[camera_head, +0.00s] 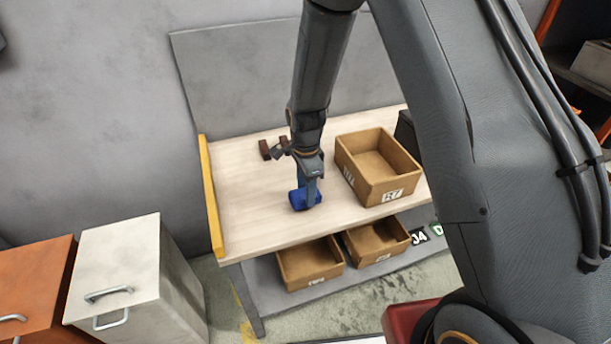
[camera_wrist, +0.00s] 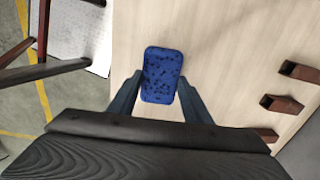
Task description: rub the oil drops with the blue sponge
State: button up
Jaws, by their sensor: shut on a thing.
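The blue sponge (camera_head: 303,199) is at the front middle of the wooden workbench (camera_head: 250,215), held between the fingers of my gripper (camera_head: 312,190). In the wrist view the sponge (camera_wrist: 161,75) is a rounded blue block with dark pits, and my gripper's fingers (camera_wrist: 160,98) close on its two sides. The head view shows the sponge at or just above the bench top; I cannot tell whether it touches. No oil drops can be made out in either view.
An open cardboard box (camera_head: 359,192) stands on the bench to the right of my gripper. Several brown brackets (camera_wrist: 302,72) lie on the bench; some show behind my gripper (camera_head: 265,150). Two more boxes (camera_head: 311,283) sit on the lower shelf. A yellow edge (camera_head: 211,200) bounds the bench's left side.

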jog(key=shift+r+p, duration=1.55)
jog(key=shift+r, duration=1.1)
jog(key=shift+f, duration=0.1)
